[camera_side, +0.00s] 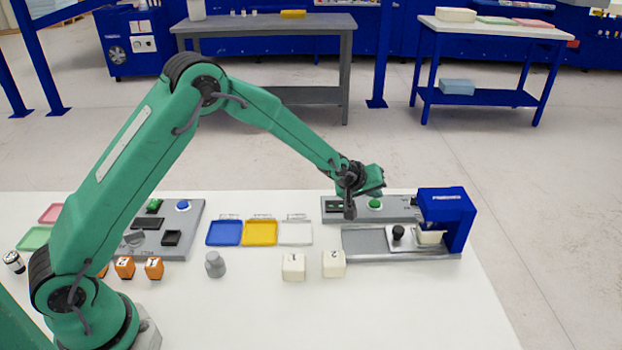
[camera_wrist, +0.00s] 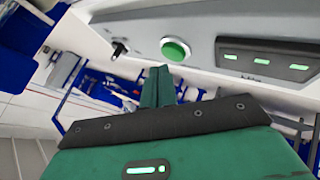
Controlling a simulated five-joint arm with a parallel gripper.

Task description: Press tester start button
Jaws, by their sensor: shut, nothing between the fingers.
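The tester is a blue press head (camera_side: 447,215) at the right end of a grey base. Its grey control panel (camera_side: 345,216) runs along the back and carries a green round button (camera_side: 374,204). In the wrist view the green button (camera_wrist: 175,50) is large, on the grey panel beside a dark display (camera_wrist: 268,60) with green bars. My gripper (camera_wrist: 159,70) is shut and empty; its green fingertips appear just below the button in the picture. Contact cannot be made out. In the side view my wrist is above the panel, close to the button.
A cream block (camera_side: 430,238) sits under the press head, beside a black knob (camera_side: 398,232). Cream blocks marked 1 (camera_side: 293,267) and 2 (camera_side: 333,263) stand in front. Blue (camera_side: 224,233), yellow (camera_side: 260,232) and white (camera_side: 295,233) trays lie left. The front right tabletop is clear.

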